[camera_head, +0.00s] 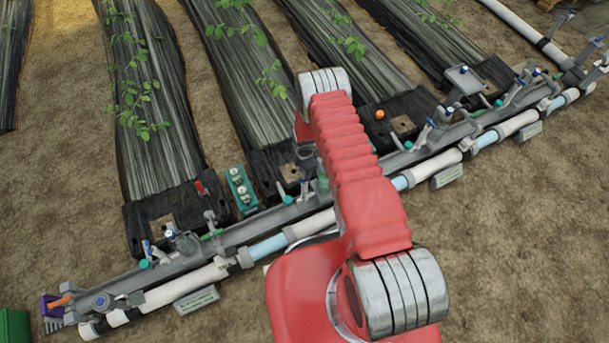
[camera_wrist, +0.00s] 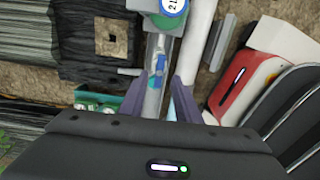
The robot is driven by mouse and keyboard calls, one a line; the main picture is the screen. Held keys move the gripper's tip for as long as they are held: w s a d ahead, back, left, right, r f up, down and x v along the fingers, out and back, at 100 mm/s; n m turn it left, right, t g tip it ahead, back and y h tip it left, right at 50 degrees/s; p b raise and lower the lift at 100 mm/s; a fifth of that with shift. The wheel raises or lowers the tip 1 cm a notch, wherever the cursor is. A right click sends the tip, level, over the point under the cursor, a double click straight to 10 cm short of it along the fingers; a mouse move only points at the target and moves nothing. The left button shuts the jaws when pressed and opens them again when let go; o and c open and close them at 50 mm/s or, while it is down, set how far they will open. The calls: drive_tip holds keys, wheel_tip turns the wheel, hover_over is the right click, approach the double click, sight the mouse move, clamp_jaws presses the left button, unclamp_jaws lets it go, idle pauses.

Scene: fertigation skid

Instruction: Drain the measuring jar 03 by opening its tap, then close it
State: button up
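In the wrist view the two grey-purple fingers of my gripper (camera_wrist: 160,77) stand apart over a grey rail or pipe (camera_wrist: 152,104), with nothing seen held between them. Small blue parts (camera_wrist: 157,62) of a fitting show near the fingertips; I cannot tell whether one is a tap handle. No jar marked 03 can be read. In the head view my red arm covers the middle of the rail, and my gripper is hidden behind it. A greenish, see-through vessel (camera_head: 323,184) shows beside the arm; I cannot tell whether it is measuring jar 03.
A long grey rail (camera_head: 250,229) with valves and white pipes (camera_head: 185,286) crosses the ground. A teal tray (camera_head: 233,178) of small white-topped items stands behind it. A round green-rimmed dial or tag (camera_wrist: 170,8) is above the fingers.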

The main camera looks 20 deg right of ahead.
wheel_tip(320, 180, up, 10)
idle(0.6)
drive_tip(key=shift+s, duration=0.1)
idle(0.5)
drive_tip(key=s+r+m+g, duration=0.2)
drive_tip(key=s+r+m, duration=0.1)
drive_tip(key=s+m, duration=0.45)
drive_tip(key=s+r+m, duration=0.3)
drive_tip(key=r+m, duration=0.2)
drive_tip(key=r, duration=1)
drive_tip(key=s+r+m, duration=0.3)
drive_tip(key=r+m, duration=0.2)
drive_tip(key=r, duration=0.9)
drive_tip(key=s+a+r+m+t, duration=0.1)
drive_tip(key=s+r+t, duration=0.2)
drive_tip(key=s+r, duration=0.4)
drive_tip(key=s+r+m+t, duration=0.2)
drive_tip(key=s+r+t, duration=0.2)
drive_tip(key=r, duration=1.6)
drive_tip(key=s, duration=0.3)
drive_tip(key=shift+a+r+t, duration=0.2)
drive_tip(key=shift+a+t, duration=0.1)
drive_tip(key=shift+a, duration=0.05)
